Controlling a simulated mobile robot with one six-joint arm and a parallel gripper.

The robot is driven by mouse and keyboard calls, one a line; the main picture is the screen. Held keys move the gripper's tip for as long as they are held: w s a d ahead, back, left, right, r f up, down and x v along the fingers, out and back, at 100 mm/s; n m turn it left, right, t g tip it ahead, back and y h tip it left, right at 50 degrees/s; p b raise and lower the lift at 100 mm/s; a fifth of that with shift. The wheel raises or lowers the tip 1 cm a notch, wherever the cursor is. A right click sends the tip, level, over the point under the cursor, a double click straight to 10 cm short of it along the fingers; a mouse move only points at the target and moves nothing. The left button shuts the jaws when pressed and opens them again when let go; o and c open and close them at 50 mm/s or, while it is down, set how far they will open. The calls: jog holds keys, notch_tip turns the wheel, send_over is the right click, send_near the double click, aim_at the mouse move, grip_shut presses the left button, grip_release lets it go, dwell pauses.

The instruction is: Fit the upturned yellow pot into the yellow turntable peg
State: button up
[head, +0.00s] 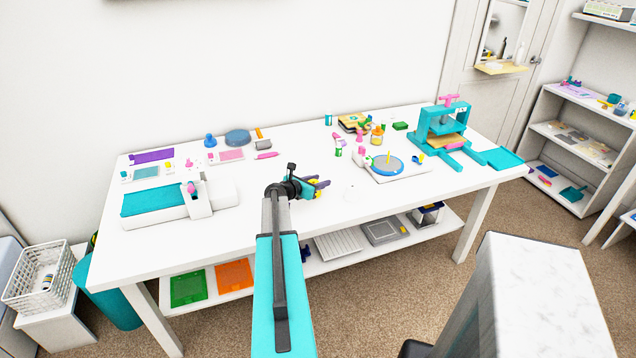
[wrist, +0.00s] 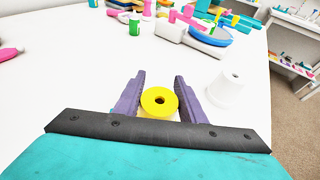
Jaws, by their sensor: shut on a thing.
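The upturned yellow pot (wrist: 160,102) sits between the two purple fingers of my gripper (wrist: 160,93) in the wrist view, with the hole in its base facing up. My gripper is shut on it. In the head view my gripper (head: 319,187) is over the front middle of the table. The turntable (head: 384,166) is a blue disc on a white base, to the right of and beyond my gripper, with a yellow peg (head: 388,155) standing on it. The turntable also shows at the top of the wrist view (wrist: 212,34).
A white upturned pot (wrist: 226,90) stands close to the right of my fingers. A teal press (head: 443,125) is right of the turntable. A white and teal machine (head: 160,202) is at the left.

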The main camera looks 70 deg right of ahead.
jog(key=shift+f, duration=0.1)
jog(key=o, duration=1.1)
jog(key=shift+b+v, duration=1.3)
jog(key=shift+v, duration=4.7)
